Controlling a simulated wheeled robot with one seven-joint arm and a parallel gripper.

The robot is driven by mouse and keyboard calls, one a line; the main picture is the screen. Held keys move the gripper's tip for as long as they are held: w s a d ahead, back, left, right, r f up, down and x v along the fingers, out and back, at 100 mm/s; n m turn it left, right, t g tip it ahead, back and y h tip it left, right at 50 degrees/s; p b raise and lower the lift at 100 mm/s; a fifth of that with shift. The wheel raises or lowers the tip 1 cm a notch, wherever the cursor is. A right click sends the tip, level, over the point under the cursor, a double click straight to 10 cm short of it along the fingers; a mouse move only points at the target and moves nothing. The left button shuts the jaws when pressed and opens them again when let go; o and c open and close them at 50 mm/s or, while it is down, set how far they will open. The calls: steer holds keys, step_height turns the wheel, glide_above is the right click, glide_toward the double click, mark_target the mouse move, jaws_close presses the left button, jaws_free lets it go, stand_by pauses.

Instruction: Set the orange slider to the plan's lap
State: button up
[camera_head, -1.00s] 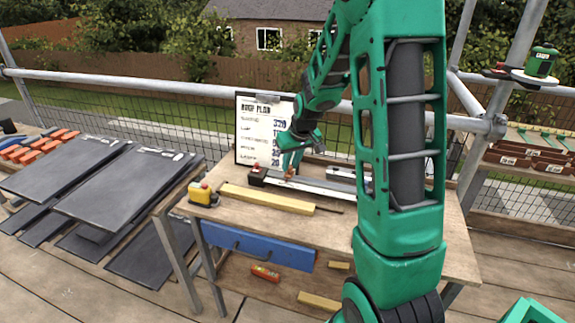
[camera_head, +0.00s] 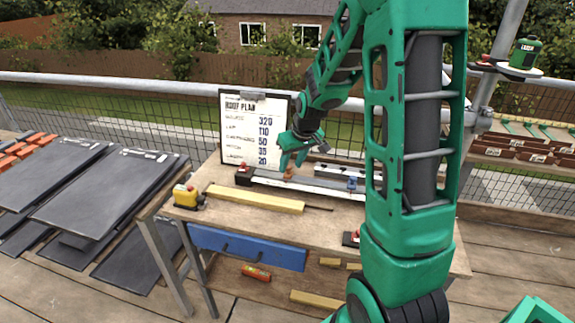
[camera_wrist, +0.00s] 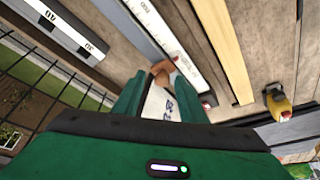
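The orange slider (camera_head: 289,173) sits on the pale ruled rail (camera_head: 270,183) on the workbench. In the wrist view the slider (camera_wrist: 161,70) is at the edge of the ruled rail (camera_wrist: 165,38), between my fingertips. My gripper (camera_head: 292,160) points down at the rail, its fingers on either side of the slider and seemingly closed on it; my fingers (camera_wrist: 161,84) partly cover it. The roof plan board (camera_head: 240,150) stands behind the rail and reads 110 on its lap line. The slider's exact reading on the scale is too small to tell.
A second rail (camera_head: 335,171) with a blue part (camera_head: 351,184) lies to the right. Dark slates (camera_head: 110,195) are stacked left. My arm hides the bench's right part.

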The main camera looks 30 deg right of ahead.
steer(key=shift+r, duration=0.3)
steer(key=v, duration=1)
steer(key=shift+s, duration=0.15)
steer(key=s+a+m+g, duration=0.2)
steer(key=s+m+g, duration=0.2)
steer(key=s, duration=2.6)
steer(key=shift+a+f+m+g, duration=0.3)
steer(key=shift+f+m, duration=0.2)
steer(key=shift+m, duration=0.4)
